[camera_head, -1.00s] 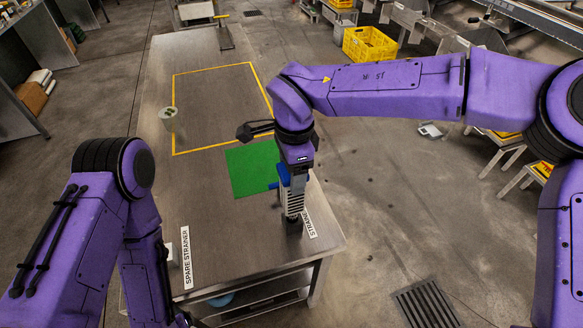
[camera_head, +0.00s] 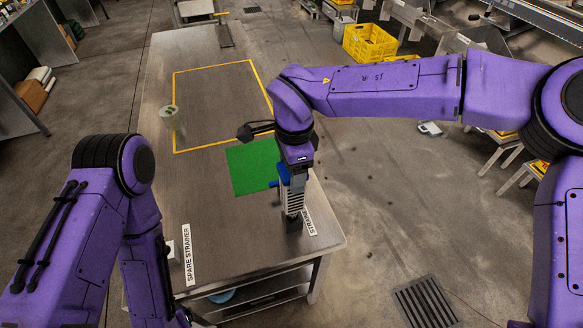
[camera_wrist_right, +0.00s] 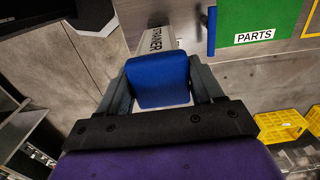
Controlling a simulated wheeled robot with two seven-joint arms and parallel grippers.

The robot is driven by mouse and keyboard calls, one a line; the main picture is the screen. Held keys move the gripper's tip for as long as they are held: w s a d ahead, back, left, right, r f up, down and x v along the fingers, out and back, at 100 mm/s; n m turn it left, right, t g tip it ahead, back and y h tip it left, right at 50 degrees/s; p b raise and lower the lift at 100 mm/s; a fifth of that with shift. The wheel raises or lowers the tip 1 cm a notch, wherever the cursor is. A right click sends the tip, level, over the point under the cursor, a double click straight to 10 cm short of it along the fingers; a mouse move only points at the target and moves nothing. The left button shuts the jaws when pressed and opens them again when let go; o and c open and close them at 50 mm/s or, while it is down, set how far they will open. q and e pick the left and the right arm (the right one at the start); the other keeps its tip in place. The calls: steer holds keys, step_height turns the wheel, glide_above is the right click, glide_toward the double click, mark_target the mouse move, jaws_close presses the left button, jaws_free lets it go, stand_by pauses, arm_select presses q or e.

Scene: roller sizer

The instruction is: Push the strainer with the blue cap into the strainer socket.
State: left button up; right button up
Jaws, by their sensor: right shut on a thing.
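The strainer (camera_head: 293,205) is a pale slotted body with a blue cap, upright above the right front of the steel table. Its blue cap (camera_wrist_right: 160,80) shows in the right wrist view between the two fingers. My right gripper (camera_head: 292,168) is shut on the blue cap, pointing down from above. The strainer's lower end meets a dark socket (camera_head: 293,224) beside the strainer label (camera_head: 310,222); how deep it sits is hard to tell. My left gripper is out of view; only my left arm shows at the lower left.
A green mat (camera_head: 252,166) lies on the table (camera_head: 205,230) next to the strainer. A small pale cup (camera_head: 169,115) stands near the yellow outline, which is otherwise empty. A spare strainer label (camera_head: 188,255) is at the front left. Yellow crates (camera_head: 369,42) stand behind.

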mark_target(292, 204)
steer(key=shift+r, duration=0.1)
steer(key=shift+p, duration=0.55)
steer(key=shift+f+b, duration=1.2)
steer(key=shift+f, duration=1.7)
steer(key=o, duration=1.3)
steer(key=shift+c, duration=0.2)
steer(key=shift+r, duration=0.1)
